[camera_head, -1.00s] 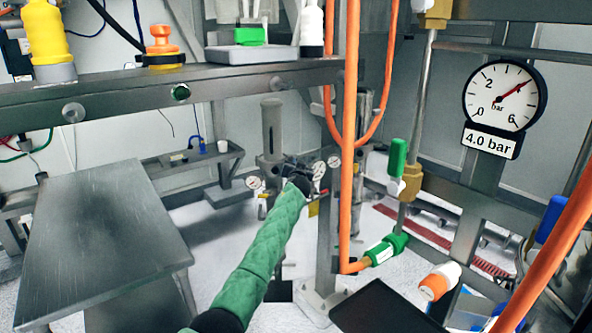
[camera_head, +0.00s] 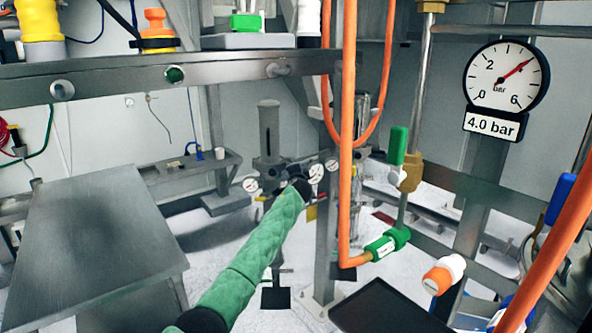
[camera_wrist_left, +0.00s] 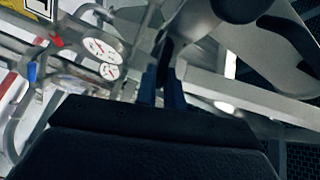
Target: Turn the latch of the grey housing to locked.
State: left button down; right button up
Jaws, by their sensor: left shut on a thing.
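The grey housing (camera_head: 268,130) is an upright cylinder with round gauges around its base, in the middle of the head view. My left gripper (camera_head: 303,182), at the end of the green-sleeved arm, is at the right of its base, among the gauges. In the left wrist view its two dark blue fingers (camera_wrist_left: 162,88) are close together around a narrow dark part that looks like the latch (camera_wrist_left: 165,50). A pale grey curved body fills the upper right there. The latch is hidden in the head view, and its angle cannot be read. My right gripper is not in view.
Orange hoses (camera_head: 348,120) and a steel post stand just right of my left gripper. A large gauge (camera_head: 505,77) hangs at the upper right. A bare metal table (camera_head: 90,245) is at the left, under a shelf beam (camera_head: 130,80). Open floor lies between.

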pick_arm(q)
jog(key=shift+d+f+m, duration=0.1)
jog(key=shift+f+m, duration=0.15)
jog(key=shift+m, duration=1.25)
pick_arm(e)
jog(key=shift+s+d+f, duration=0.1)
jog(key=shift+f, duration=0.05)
pick_arm(q)
jog(key=shift+f, duration=0.1)
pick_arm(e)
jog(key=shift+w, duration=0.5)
